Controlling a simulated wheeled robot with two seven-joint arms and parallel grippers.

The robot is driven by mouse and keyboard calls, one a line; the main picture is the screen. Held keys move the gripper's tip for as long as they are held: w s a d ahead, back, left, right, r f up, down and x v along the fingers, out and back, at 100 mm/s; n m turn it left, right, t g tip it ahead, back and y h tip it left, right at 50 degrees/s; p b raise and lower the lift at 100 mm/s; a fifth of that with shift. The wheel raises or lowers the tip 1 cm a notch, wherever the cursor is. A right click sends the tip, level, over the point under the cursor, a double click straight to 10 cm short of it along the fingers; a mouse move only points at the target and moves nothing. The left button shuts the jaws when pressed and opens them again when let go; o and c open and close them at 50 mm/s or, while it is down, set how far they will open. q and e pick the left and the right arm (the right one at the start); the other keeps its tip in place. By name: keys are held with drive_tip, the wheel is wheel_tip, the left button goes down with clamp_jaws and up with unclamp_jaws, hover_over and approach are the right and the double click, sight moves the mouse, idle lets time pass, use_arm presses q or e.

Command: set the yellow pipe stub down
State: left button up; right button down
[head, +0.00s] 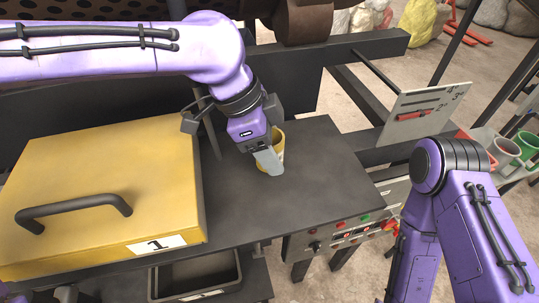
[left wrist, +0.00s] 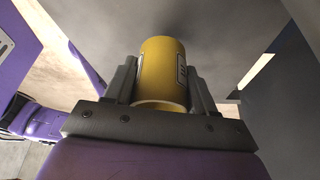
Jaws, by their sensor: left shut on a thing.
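The yellow pipe stub (head: 279,143) is at the dark tabletop (head: 315,185), to the right of the yellow lidded box. My left gripper (head: 268,160) is shut on it from above, and its finger hides part of the stub. In the left wrist view the yellow pipe stub (left wrist: 163,70) sits between the two fingers of my left gripper (left wrist: 162,85), with a dark-marked label on its side. I cannot tell whether its lower end touches the tabletop. My right arm shows at the right, but its gripper is out of view.
The yellow box (head: 110,180) with a black handle and a label "1" fills the left of the table. A control panel (head: 345,235) is below the front edge. A sign board (head: 425,115) stands at the right. The tabletop right of the stub is clear.

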use_arm(q)
drive_tip(key=shift+s+d+f, duration=0.1)
drive_tip(key=shift+s+f, duration=0.1)
drive_tip(key=shift+f, duration=0.35)
drive_tip(key=shift+s+f, duration=0.2)
drive_tip(key=shift+f, duration=0.35)
drive_tip(key=shift+w+f, duration=0.15)
drive_tip(key=shift+w, duration=0.15)
drive_tip(key=o, duration=1)
drive_tip(key=shift+o, duration=0.2)
drive_tip(key=shift+s, duration=0.15)
drive_tip(key=shift+r, duration=0.25)
drive_tip(key=b+v, duration=0.1)
drive_tip(key=v, duration=1)
drive_tip(key=shift+a+r, duration=0.2)
drive_tip(key=shift+r, duration=0.15)
